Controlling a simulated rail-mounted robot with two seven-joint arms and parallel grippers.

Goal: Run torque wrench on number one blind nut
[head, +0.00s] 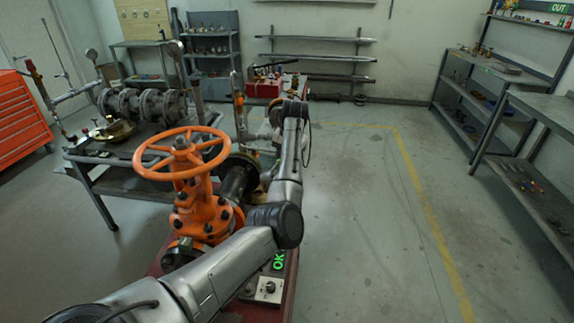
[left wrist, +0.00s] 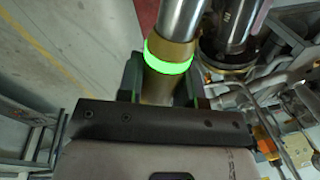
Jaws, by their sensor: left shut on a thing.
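My left gripper (left wrist: 161,78) is shut on a metal tool with a brass collar and a glowing green ring (left wrist: 168,60), which looks like the torque wrench. Its steel shaft runs out of the top of the left wrist view. In the head view my left arm hides this gripper and the wrench. The orange gate valve (head: 197,208) stands upright with its handwheel (head: 182,153) on top. A dark flanged pipe end (head: 237,178) is on its right, partly behind my arm. I cannot make out nut number one. My right gripper is not in view.
A control box (head: 268,287) with a knob and a green "OK" display (head: 278,262) sits on the red stand. A red toolbox (head: 264,88) stands behind. A bench with pipework (head: 150,105) is at left, shelves (head: 480,85) at right. The floor (head: 365,220) between is clear.

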